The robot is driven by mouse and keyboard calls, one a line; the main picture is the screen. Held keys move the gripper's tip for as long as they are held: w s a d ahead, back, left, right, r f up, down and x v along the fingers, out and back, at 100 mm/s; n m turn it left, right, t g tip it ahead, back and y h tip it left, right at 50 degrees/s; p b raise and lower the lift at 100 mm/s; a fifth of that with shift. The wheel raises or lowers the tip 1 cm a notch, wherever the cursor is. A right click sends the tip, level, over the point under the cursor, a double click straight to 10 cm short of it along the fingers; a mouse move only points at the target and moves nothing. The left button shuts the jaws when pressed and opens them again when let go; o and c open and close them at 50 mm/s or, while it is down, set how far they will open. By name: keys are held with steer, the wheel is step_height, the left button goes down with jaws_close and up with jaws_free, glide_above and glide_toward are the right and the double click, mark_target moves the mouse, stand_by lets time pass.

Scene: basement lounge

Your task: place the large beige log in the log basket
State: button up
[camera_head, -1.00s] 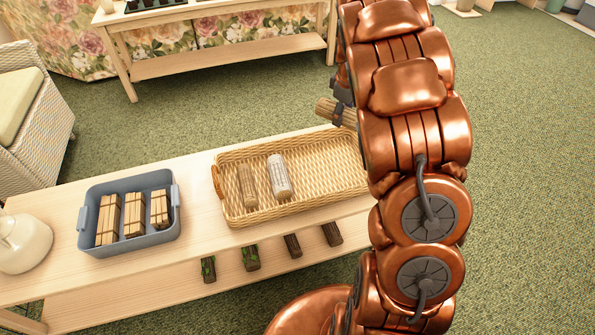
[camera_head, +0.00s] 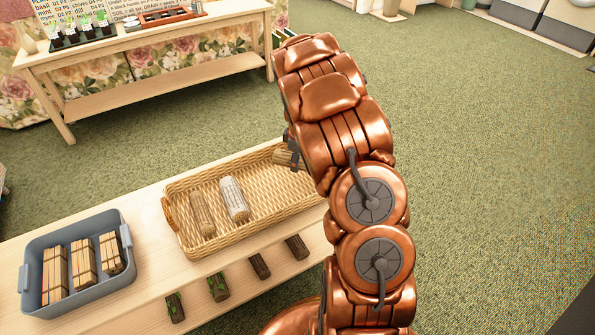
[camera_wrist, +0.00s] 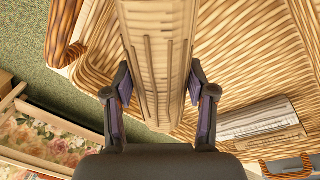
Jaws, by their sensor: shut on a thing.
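The large beige log (camera_wrist: 157,50) is in my gripper (camera_wrist: 160,88), with one finger on each side of it in the wrist view. In the head view the log's end (camera_head: 287,158) shows at the far right part of the wicker log basket (camera_head: 262,192); my arm hides the rest and most of the gripper. I cannot tell whether the log touches the basket. The basket also fills much of the wrist view (camera_wrist: 245,60). A brown log (camera_head: 202,214) and a whitish log (camera_head: 234,199) lie side by side in the basket's left half.
The basket stands on a light wooden bench (camera_head: 145,215). A blue-grey bin (camera_head: 30,285) with several wood bundles stands to its left. Several short dark logs, such as a mossy one (camera_head: 218,288), lie on the lower shelf. A plant table (camera_head: 150,95) stands behind on green carpet.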

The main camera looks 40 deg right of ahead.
mark_target(298, 176)
steer(key=shift+f+b, duration=0.4)
steer(key=shift+f, duration=1.95)
steer(key=shift+f, duration=0.1)
steer(key=o, duration=1.4)
steer(key=shift+c, duration=0.2)
